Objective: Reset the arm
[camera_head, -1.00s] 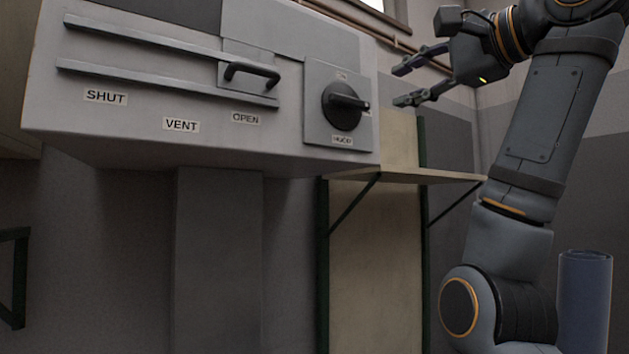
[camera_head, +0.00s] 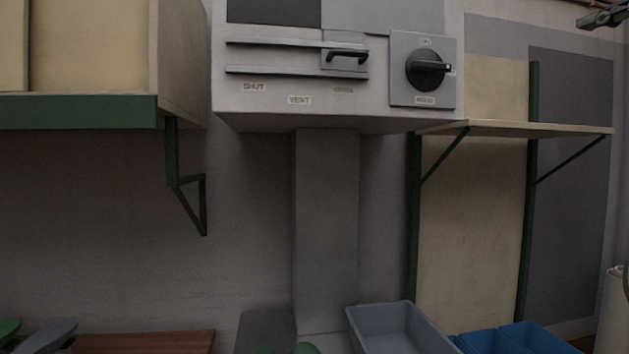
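Part of my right gripper (camera_head: 603,16) shows in the top right corner of the head view, cut off by the frame edge. It is in the air, well apart from the hood and the shelf. I cannot tell whether its fingers are open. Its arm is out of the frame. The grey hood box (camera_head: 270,108) has a sliding black handle (camera_head: 348,55) above the rightmost label, past SHUT and VENT. A black rotary knob (camera_head: 427,69) on its right panel has its grip lying roughly level, pointing right.
A shelf (camera_head: 530,128) on green brackets is at right. A cabinet (camera_head: 80,110) with a green edge hangs at left. Below are a grey bin (camera_head: 395,325), blue bins (camera_head: 515,338) and a brown bench top (camera_head: 145,342). Green and grey pieces (camera_head: 50,333) show at bottom left.

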